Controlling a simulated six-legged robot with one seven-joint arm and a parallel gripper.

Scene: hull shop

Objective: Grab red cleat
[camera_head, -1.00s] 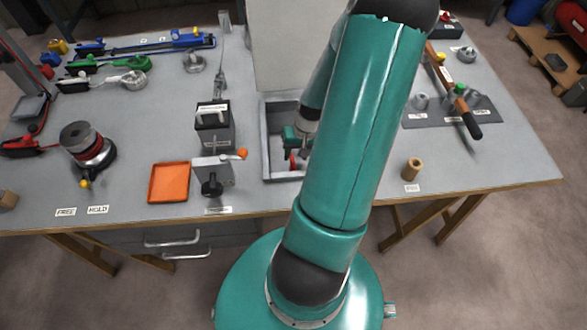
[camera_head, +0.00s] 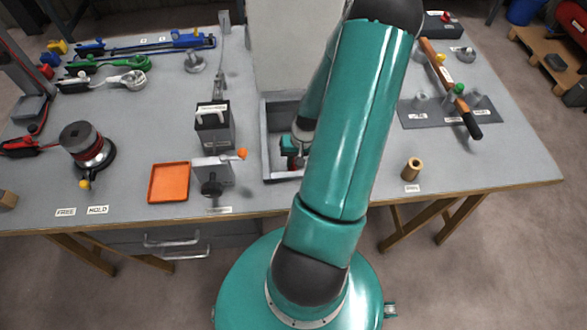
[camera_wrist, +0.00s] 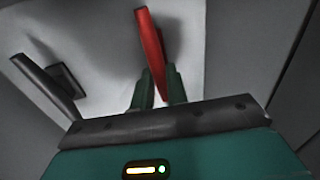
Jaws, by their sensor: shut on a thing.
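The red cleat (camera_wrist: 151,45) shows in the wrist view as a long red bar, its near end between the two green fingers of my gripper (camera_wrist: 157,88). The fingers are shut on it. My arm hides the right part of the tray. Whether the cleat still touches the tray floor I cannot tell.
A dark cleat-like piece (camera_wrist: 45,88) lies at the left in the wrist view. Left of the tray stand a grey clamp block (camera_head: 214,175), a black box (camera_head: 214,130) and an orange tray (camera_head: 168,182). A wooden cylinder (camera_head: 412,168) stands at the right.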

